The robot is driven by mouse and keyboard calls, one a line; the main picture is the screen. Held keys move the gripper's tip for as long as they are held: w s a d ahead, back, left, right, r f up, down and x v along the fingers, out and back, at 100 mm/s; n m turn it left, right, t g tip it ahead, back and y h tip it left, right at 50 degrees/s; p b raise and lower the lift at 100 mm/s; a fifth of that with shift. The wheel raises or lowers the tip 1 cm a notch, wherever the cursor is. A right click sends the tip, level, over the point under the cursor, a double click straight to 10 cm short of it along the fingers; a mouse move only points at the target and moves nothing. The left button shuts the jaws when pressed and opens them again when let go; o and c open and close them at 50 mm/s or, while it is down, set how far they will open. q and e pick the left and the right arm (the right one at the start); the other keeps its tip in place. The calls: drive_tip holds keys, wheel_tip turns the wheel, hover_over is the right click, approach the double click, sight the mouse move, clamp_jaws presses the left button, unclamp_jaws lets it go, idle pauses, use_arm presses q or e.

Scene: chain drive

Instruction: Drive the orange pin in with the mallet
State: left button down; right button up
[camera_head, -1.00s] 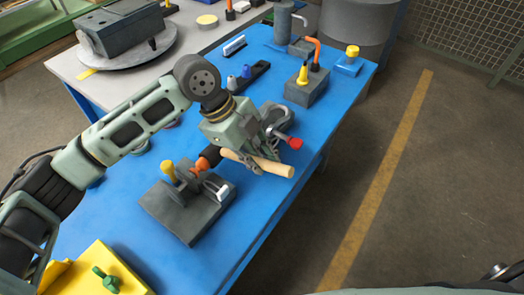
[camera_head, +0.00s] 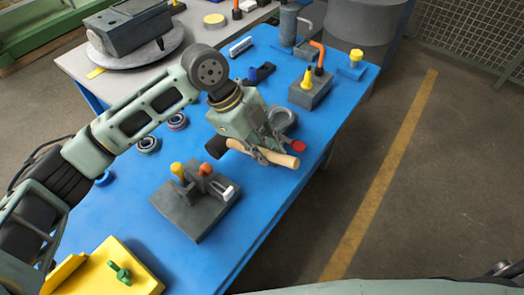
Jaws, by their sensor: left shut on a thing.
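My left gripper (camera_head: 264,152) is shut on the wooden handle of the mallet (camera_head: 284,159). The handle points right, and the mallet's black head (camera_head: 215,147) is at its left end. The head is just above and right of the orange pin (camera_head: 205,169) in the picture, with a small gap showing between them. The orange pin sits on a dark grey block (camera_head: 190,217), beside a yellow-topped peg (camera_head: 177,170) and a whitish lever (camera_head: 225,192). How deep the pin sits is too small to tell. My right gripper is not in view.
A grey clamp-like part (camera_head: 283,119) and a red knob (camera_head: 298,146) are close behind the gripper. A yellow fixture (camera_head: 95,272) stands at the near left. A grey block (camera_head: 310,92) with a yellow cone stands farther back. The blue table (camera_head: 240,222) is bare right of the pin's block.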

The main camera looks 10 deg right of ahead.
use_arm(q)
drive_tip(key=shift+w+d+r+p, duration=0.15)
drive_tip(key=shift+r+p, duration=0.25)
drive_tip(key=shift+r, duration=0.2)
drive_tip(key=shift+w+d+r+p, duration=0.15)
drive_tip(key=shift+r+p, duration=0.3)
drive_tip(key=shift+r, duration=0.15)
drive_tip(key=shift+w+d+r+p, duration=0.15)
drive_tip(key=shift+r+p, duration=0.25)
drive_tip(key=shift+r, duration=0.2)
